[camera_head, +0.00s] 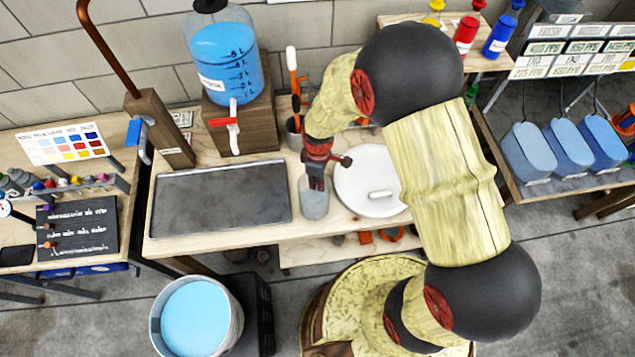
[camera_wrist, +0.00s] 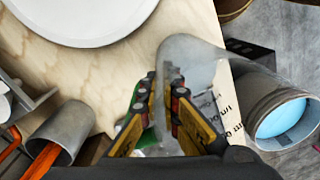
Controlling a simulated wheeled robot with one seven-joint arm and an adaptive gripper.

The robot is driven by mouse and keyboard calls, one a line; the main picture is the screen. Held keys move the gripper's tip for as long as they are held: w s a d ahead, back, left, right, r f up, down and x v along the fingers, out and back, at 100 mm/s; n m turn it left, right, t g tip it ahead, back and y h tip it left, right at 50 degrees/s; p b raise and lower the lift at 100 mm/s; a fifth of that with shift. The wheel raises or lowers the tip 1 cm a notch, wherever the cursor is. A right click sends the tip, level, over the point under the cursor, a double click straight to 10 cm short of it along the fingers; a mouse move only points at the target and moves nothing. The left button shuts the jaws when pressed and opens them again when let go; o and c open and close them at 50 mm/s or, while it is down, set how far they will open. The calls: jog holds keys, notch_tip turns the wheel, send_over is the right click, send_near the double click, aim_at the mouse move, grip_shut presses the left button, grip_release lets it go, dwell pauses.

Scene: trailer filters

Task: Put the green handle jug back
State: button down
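A clear, greyish jug (camera_head: 314,203) stands at the front edge of the wooden bench, between the dark slab and the white disc. In the wrist view the translucent jug (camera_wrist: 188,52) lies beyond and between my fingers. A bit of green (camera_wrist: 148,138), perhaps its handle, shows beside the left finger; most of it is hidden. My gripper (camera_head: 316,182) points down at the jug's top, and its fingers (camera_wrist: 166,88) show a narrow gap in the wrist view. I cannot tell whether they press on the jug.
A dark slab (camera_head: 220,198) lies left of the jug and a white disc (camera_head: 372,188) right. Behind stand a tool cup (camera_head: 294,138) and a blue dispenser with a red tap (camera_head: 228,65). A bucket of blue liquid (camera_head: 197,315) is on the floor in front.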

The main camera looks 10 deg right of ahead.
jog(key=shift+w+f, duration=0.1)
jog(key=shift+f, duration=0.15)
jog(key=shift+f, duration=0.15)
jog(key=c, duration=2)
grip_release()
jog(key=shift+c, duration=0.2)
